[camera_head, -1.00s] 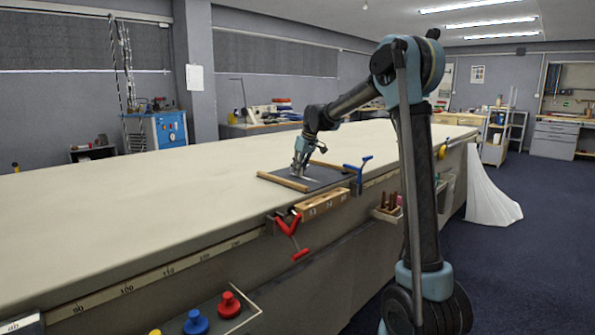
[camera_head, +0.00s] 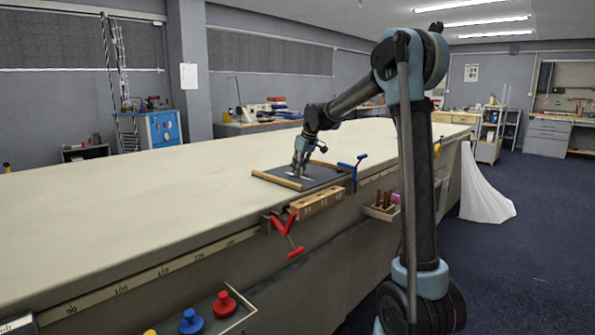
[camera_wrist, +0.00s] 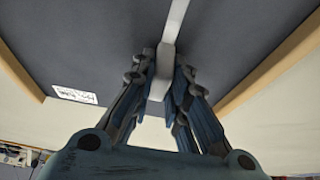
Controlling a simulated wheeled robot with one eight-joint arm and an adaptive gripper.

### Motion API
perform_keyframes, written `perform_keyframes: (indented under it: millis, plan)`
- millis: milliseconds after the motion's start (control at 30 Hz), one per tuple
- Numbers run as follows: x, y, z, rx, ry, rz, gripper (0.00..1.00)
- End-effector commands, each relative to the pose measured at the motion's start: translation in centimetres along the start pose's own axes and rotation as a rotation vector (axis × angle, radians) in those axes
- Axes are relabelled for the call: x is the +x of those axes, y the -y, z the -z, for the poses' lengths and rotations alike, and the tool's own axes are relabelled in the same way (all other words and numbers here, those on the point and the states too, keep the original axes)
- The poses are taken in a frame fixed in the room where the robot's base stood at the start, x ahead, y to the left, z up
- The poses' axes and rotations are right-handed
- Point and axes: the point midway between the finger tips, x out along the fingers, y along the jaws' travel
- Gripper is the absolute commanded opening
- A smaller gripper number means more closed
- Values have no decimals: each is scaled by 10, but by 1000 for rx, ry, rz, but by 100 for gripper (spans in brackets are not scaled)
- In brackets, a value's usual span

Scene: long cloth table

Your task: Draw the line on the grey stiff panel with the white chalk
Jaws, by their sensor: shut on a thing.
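The grey stiff panel (camera_head: 322,174) lies flat on the long cloth table, near its front edge. It fills much of the wrist view (camera_wrist: 240,35) as a dark surface. My gripper (camera_head: 300,174) points down over the panel. In the wrist view, its fingers (camera_wrist: 160,88) are shut on the white chalk (camera_wrist: 161,74). A pale straight line (camera_wrist: 177,16) runs on the panel from the chalk to the top of the wrist view. The chalk's tip seems to be at the panel, but I cannot tell whether it touches.
Wooden strips (camera_head: 277,180) lie along two panel edges. A wooden block (camera_head: 316,203), red clamp (camera_head: 287,232) and blue clamp (camera_head: 354,168) are at the table's front edge. A white label (camera_wrist: 75,95) is on the panel. The left tabletop (camera_head: 130,200) is clear.

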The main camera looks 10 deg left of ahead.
Motion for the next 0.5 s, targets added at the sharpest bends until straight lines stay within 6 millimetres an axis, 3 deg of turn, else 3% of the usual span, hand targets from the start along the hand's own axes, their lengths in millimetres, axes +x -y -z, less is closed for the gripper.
perform_keyframes:
  millis: [500]
  plan:
    - [-6,0,-17,1,0,0,0]
